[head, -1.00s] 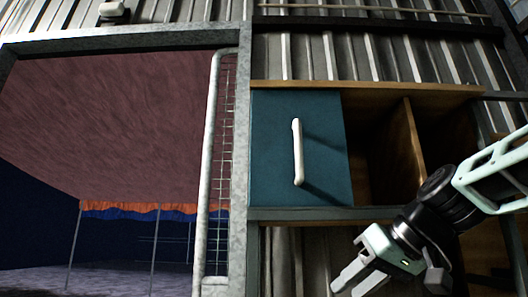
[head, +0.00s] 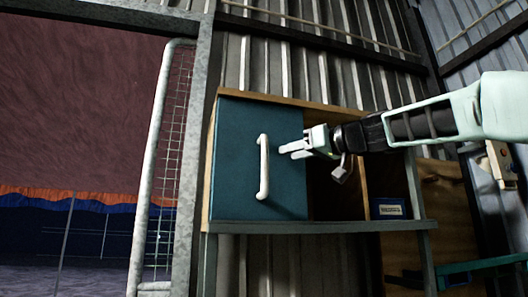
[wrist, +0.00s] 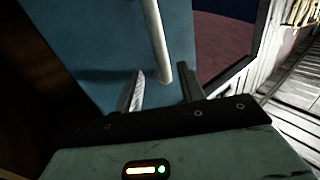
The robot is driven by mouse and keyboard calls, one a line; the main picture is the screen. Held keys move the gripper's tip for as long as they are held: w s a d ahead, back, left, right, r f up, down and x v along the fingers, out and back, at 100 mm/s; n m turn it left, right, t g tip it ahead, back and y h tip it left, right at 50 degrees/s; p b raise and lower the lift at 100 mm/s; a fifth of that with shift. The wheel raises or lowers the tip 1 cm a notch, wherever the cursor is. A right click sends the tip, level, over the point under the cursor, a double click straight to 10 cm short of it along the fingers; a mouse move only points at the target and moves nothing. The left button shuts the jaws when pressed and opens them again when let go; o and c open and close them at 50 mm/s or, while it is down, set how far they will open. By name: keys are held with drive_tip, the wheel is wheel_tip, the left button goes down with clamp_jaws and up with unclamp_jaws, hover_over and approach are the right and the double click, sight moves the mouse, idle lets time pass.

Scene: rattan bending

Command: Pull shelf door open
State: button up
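The shelf door (head: 235,160) is a flat blue panel on the left part of a wooden shelf (head: 340,200), and it looks shut. Its handle (head: 263,168) is a white upright bar near the middle of the panel. My gripper (head: 287,150) is just right of the handle in the head view, in front of the door's right side. Nothing is held. I cannot tell whether a finger touches the handle.
A grey post with a wire mesh gate (head: 165,160) stands left of the shelf. A corrugated metal wall (head: 300,70) is behind.

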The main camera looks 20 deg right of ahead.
sight(265, 156)
drive_tip(key=p+x, duration=0.4)
drive_tip(key=x, duration=0.5)
drive_tip(key=shift+r, duration=0.15)
drive_tip(key=shift+w+a+p, duration=0.25)
drive_tip(key=shift+w+p, duration=0.05)
drive_tip(key=shift+w, duration=0.05)
clamp_jaws()
